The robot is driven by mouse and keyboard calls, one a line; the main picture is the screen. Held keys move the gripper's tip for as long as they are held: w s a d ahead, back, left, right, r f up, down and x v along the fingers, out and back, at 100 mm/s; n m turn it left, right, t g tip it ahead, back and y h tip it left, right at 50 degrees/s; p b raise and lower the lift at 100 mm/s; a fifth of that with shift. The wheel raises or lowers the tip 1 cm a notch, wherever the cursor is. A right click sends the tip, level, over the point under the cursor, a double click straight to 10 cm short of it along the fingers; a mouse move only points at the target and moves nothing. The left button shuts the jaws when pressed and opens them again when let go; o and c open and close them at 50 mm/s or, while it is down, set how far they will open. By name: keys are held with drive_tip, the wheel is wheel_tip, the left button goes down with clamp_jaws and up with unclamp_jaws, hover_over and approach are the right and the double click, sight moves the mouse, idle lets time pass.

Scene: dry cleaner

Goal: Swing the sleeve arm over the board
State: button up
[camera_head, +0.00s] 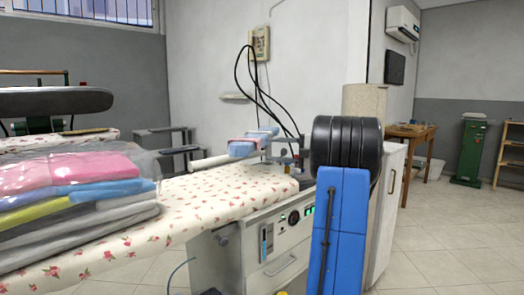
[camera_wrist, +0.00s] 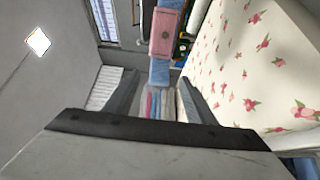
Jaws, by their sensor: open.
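The ironing board (camera_head: 215,190) has a white cover with red flowers and runs from the front left to the middle in the head view. Its cover (camera_wrist: 235,70) also fills the right of the wrist view. A dark padded arm (camera_head: 55,101), which looks like the sleeve arm, lies level at the far left of the head view, higher than the board; its mount is partly hidden. I cannot pick it out in the wrist view. My gripper (camera_wrist: 158,95) is open, its two fingers apart with nothing held between them.
A plastic-wrapped stack of folded clothes (camera_head: 75,195) lies on the board's left. A blue-and-pink object (camera_head: 245,147) and a white bar stand at the board's far end near hanging black cables. A white cabinet (camera_head: 388,215) is behind my blue arm. Floor is free at right.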

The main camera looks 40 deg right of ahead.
drive_tip(key=v, duration=0.8)
drive_tip(key=shift+s+d, duration=0.1)
drive_tip(key=shift+s, duration=0.05)
